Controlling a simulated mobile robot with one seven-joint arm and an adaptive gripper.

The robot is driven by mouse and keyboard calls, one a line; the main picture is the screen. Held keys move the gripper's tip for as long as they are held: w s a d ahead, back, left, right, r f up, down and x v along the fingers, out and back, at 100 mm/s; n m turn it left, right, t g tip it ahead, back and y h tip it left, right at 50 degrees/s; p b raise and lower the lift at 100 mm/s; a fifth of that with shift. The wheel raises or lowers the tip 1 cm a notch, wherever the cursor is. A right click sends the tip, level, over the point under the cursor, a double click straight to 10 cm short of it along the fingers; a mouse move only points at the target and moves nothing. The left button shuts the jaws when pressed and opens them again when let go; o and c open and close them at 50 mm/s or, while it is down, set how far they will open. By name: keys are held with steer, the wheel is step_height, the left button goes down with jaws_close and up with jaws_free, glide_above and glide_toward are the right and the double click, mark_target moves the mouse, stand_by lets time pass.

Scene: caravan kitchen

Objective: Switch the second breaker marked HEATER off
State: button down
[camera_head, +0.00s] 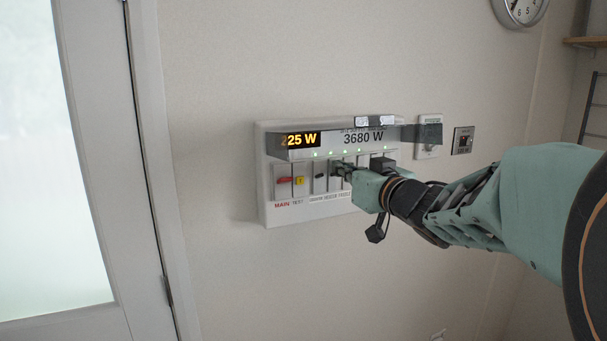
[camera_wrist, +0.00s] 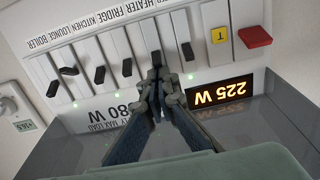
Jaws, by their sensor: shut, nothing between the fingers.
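The white breaker panel (camera_head: 263,190) is on the wall, with a row of breakers under a tilted clear cover. In the wrist view it appears upside down. The second breaker's dark lever (camera_wrist: 155,58), near the HEATER label (camera_wrist: 133,10), stands just beyond my fingertips. My gripper (camera_head: 342,169) is shut and empty, its tips in front of this breaker; it also shows in the wrist view (camera_wrist: 160,86). I cannot tell whether the tips touch the lever. The first breaker's lever (camera_head: 320,175) is left of my gripper in the head view. My gripper hides part of the row.
A red MAIN switch (camera_head: 284,180) and yellow TEST button (camera_head: 299,181) are at the panel's left. The display (camera_head: 301,139) reads 225 W. The clear cover (camera_head: 405,127) juts out above the breakers. A wall control (camera_head: 429,140) is to the right; a door frame (camera_head: 160,170) is left.

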steer(key=shift+f+b, duration=0.3)
steer(key=shift+b, duration=0.1)
steer(key=f+t+b, duration=0.1)
steer(key=b, duration=0.5)
steer(key=f+t+y+b, duration=0.1)
steer(key=t+b, duration=0.1)
steer(key=b, duration=0.4)
steer(key=t+b, duration=0.1)
steer(key=b, duration=0.6)
steer(key=shift+s+d+f+t+y, duration=0.1)
steer(key=shift+s+f+t+y, duration=0.2)
steer(key=shift+s+f+t, duration=0.1)
steer(key=shift+r+b, duration=0.25)
steer(key=shift+b, duration=0.1)
steer(key=shift+r+p, duration=0.3)
steer(key=shift+p, duration=0.15)
steer(key=shift+r, duration=0.15)
